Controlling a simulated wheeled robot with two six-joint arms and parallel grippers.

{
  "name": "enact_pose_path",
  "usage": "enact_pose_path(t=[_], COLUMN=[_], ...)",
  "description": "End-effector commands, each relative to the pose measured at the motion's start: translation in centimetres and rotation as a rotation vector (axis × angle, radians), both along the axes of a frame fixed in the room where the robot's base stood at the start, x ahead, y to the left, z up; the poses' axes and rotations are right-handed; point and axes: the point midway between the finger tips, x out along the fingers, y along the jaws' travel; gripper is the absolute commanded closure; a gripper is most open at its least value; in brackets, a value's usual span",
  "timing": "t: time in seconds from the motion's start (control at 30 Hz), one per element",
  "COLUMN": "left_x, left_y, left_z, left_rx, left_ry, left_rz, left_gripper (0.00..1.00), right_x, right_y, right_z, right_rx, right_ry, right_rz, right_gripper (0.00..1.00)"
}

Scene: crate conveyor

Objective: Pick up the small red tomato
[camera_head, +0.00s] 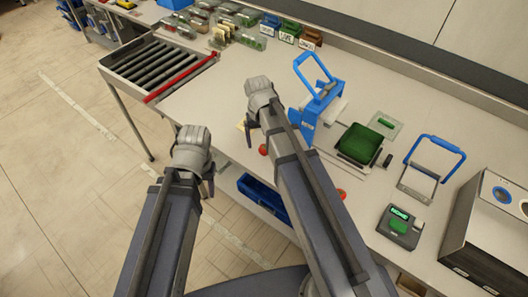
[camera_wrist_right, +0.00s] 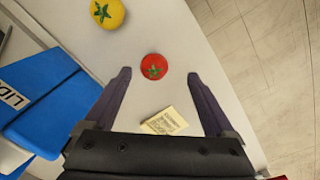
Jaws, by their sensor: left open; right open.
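A red tomato (camera_wrist_right: 154,67) with a green star-shaped top lies on the white worktop. In the head view it shows as a small red spot (camera_head: 263,150) beside my right arm. My right gripper (camera_head: 265,118) is open above the table. In the right wrist view, its spread fingertips (camera_wrist_right: 157,75) frame the tomato, with nothing held; contact cannot be seen. A second red object (camera_head: 341,194) is partly hidden behind my right arm. My left gripper (camera_head: 190,168) is open and empty, left of the table's front edge.
A yellow tomato (camera_wrist_right: 107,13) and a small pale card (camera_wrist_right: 165,122) lie near the red tomato. A blue lid holder (camera_head: 303,122) stands close to my right gripper. A green-filled tray (camera_head: 359,144) and scale (camera_head: 400,226) are right. A roller conveyor (camera_head: 160,66) is at upper left.

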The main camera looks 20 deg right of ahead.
Motion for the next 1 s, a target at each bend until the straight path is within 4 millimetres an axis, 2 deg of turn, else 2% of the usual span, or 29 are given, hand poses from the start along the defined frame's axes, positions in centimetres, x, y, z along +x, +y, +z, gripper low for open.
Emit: enact_pose_path(t=[0.27, 0.67, 0.97, 1.0], left_x=[0.0, 0.0, 0.0, 0.0], left_y=[0.0, 0.0, 0.0, 0.0], left_z=[-0.8, -5.2, -5.2, -5.2], left_rx=[0.000, 0.000, 0.000, 0.000], left_ry=[0.000, 0.000, 0.000, 0.000], left_rz=[0.000, 0.000, 0.000, 0.000], left_gripper=[0.50, 0.50, 0.50, 0.50], right_x=[0.1, 0.7, 0.7, 0.7], right_y=[-0.2, -1.0, -1.0, -1.0], right_z=[-0.8, -5.2, -5.2, -5.2], right_rx=[0.000, 0.000, 0.000, 0.000], right_ry=[0.000, 0.000, 0.000, 0.000], right_rz=[0.000, 0.000, 0.000, 0.000], right_gripper=[0.11, 0.11, 0.11, 0.14])
